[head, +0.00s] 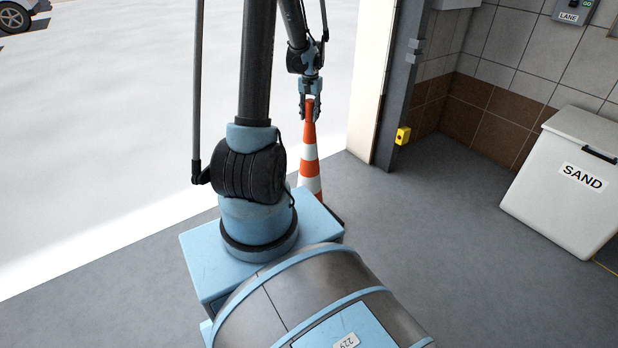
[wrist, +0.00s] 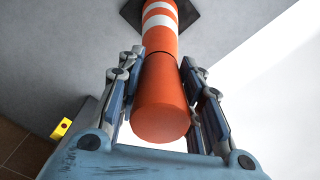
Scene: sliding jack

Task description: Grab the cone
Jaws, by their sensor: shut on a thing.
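An orange and white striped cone (head: 309,153) stands upright beyond my base in the head view, its lower part partly hidden behind my body. My gripper (head: 310,104) is above it, with its fingers around the cone's top. In the wrist view, the cone (wrist: 162,100) runs between the two fingers of my gripper (wrist: 160,95), its blunt top facing the camera. The fingers are shut on the cone's upper part. The dark square base of the cone shows at the top of the wrist view.
A grey post (head: 399,90) with a yellow box (head: 403,135) stands right of the cone. A white bin marked SAND (head: 570,180) is at the right by the tiled wall. Bright open ground lies to the left, with a vehicle (head: 18,14) far off.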

